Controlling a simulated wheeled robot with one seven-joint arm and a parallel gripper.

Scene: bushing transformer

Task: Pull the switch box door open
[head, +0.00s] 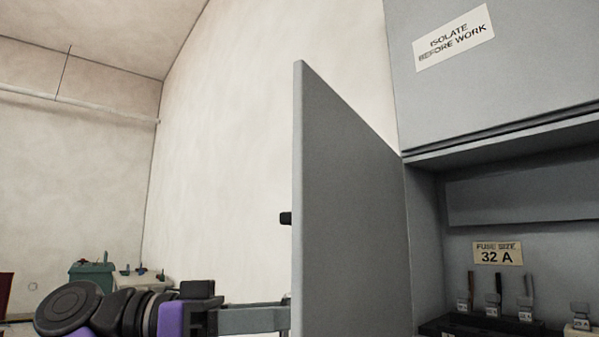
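The grey switch box door (350,205) stands wide open in the head view, swung out from the left side of the switch box (422,240). A small black part (286,218) sticks out from the door's far side near its free edge. My gripper (283,317) is at the bottom, left of the door, with its fingers reaching to the door's free edge. The lower picture edge and the door cut off the fingertips, so I cannot tell whether they touch the door or hold a handle.
Inside the box are a "FUSE SIZE 32 A" label (498,253) and several fuses on a black tray (462,327). An "ISOLATE BEFORE WORK" sign (454,37) is above. A green container (92,273) stands at the far left. A pale wall is behind.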

